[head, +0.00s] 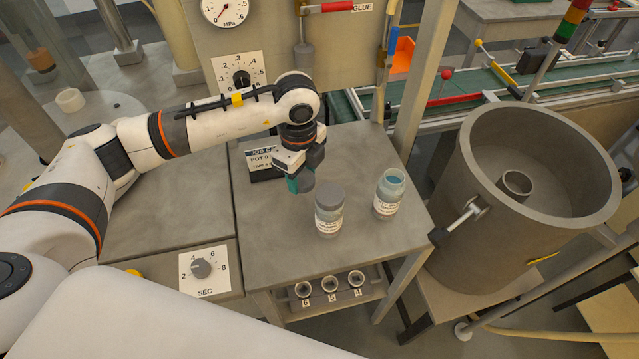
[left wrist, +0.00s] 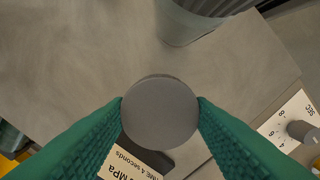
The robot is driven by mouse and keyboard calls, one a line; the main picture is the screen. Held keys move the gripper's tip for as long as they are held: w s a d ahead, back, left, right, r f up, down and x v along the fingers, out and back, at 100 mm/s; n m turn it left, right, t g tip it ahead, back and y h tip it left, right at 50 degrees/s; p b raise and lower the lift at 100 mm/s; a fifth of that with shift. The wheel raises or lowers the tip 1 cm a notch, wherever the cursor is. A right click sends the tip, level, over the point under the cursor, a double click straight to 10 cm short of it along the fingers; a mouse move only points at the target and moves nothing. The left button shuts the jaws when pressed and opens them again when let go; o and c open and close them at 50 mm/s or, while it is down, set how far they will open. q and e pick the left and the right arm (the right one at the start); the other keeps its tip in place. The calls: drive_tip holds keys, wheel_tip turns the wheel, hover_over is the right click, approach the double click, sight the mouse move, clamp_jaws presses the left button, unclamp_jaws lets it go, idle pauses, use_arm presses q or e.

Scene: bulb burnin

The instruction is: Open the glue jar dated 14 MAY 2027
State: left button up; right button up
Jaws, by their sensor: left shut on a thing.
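Two glue jars stand upright on the grey bench. The left jar (head: 328,214) has a grey lid on; the right jar (head: 387,197) has no lid and shows blue-green contents at its mouth. Both have white labels too small to read. My left gripper (head: 302,183) is above the bench, left of and apart from the lidded jar. Its green fingers (left wrist: 160,110) are shut on a round grey lid (left wrist: 160,111), seen face-on in the left wrist view. The lidded jar's ribbed lid (left wrist: 212,5) shows at the top there. My right gripper is not in view.
A job card (head: 263,160) stands behind my left gripper. A seconds dial (head: 201,268) is at front left, and a rack (head: 331,288) with small cups sits below the bench front. A large grey drum (head: 465,235) stands at right. The bench front left of the jars is clear.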

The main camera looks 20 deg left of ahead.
sight(303, 205)
use_arm(q)
drive_tip(key=f, duration=0.1)
drive_tip(key=s+f, duration=0.1)
drive_tip(key=shift+s+f, duration=0.1)
drive_tip(key=shift+f, duration=0.2)
drive_tip(key=f, duration=0.1)
drive_tip(key=f+p, duration=0.1)
drive_tip(key=f, duration=0.2)
drive_tip(key=shift+w+f, duration=0.25)
drive_tip(key=shift+f, duration=0.2)
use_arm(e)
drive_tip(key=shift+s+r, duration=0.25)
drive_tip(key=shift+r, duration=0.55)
use_arm(q)
drive_tip(key=shift+f, duration=0.2)
drive_tip(key=o, duration=1.1)
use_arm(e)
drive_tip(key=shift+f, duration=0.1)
